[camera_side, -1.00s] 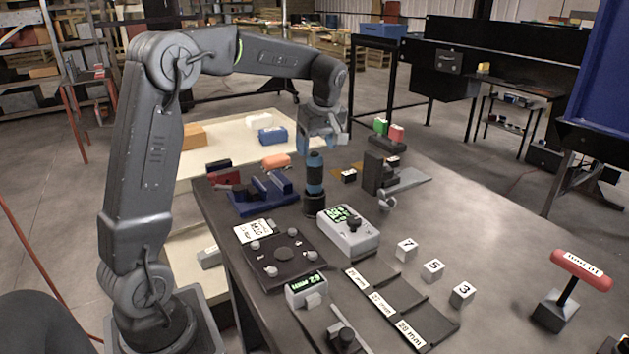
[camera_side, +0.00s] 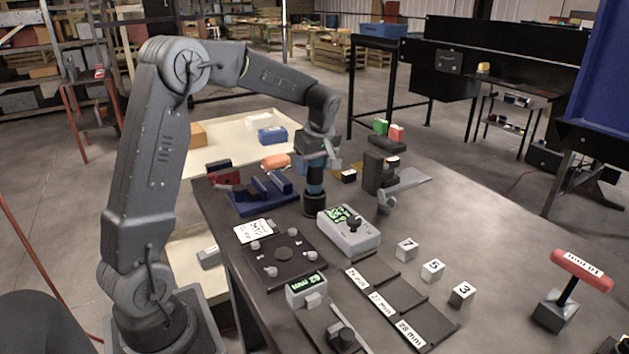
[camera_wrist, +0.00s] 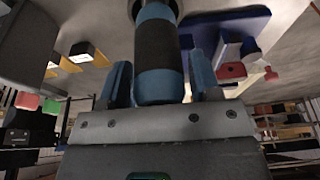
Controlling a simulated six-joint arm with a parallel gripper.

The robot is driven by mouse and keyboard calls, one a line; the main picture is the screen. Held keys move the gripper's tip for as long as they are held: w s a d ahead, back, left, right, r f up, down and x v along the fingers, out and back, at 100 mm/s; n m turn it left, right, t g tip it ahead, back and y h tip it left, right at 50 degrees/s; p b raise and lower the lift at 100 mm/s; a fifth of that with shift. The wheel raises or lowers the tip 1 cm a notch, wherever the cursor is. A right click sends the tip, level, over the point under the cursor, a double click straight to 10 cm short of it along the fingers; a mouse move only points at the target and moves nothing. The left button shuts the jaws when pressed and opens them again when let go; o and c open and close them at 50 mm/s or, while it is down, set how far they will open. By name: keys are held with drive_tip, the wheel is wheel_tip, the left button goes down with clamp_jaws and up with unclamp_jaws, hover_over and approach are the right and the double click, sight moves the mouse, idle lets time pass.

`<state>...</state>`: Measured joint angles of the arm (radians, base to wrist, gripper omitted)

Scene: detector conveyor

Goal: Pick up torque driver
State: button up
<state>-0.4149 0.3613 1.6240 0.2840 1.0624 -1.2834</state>
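The torque driver is a blue and black cylinder (camera_side: 315,178) standing upright in a dark round base (camera_side: 314,203) on the table. In the wrist view the driver (camera_wrist: 158,55) stands between the two blue fingers of my gripper (camera_wrist: 162,82). The fingers are open around it, with a narrow gap visible on the right side. In the side view my gripper (camera_side: 316,158) is over the driver's top and hides its upper part.
A grey meter with a green display (camera_side: 348,230) stands close in front of the driver. A blue rack (camera_side: 262,195) is just left of it, and a dark upright block (camera_side: 374,172) is to the right.

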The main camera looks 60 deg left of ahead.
clamp_jaws()
drive_tip(key=shift+r, duration=0.1)
drive_tip(key=shift+r, duration=0.1)
wheel_tip(320, 180, up, 17)
drive_tip(key=shift+r, duration=0.15)
idle(1.2)
drive_tip(key=shift+s, duration=0.1)
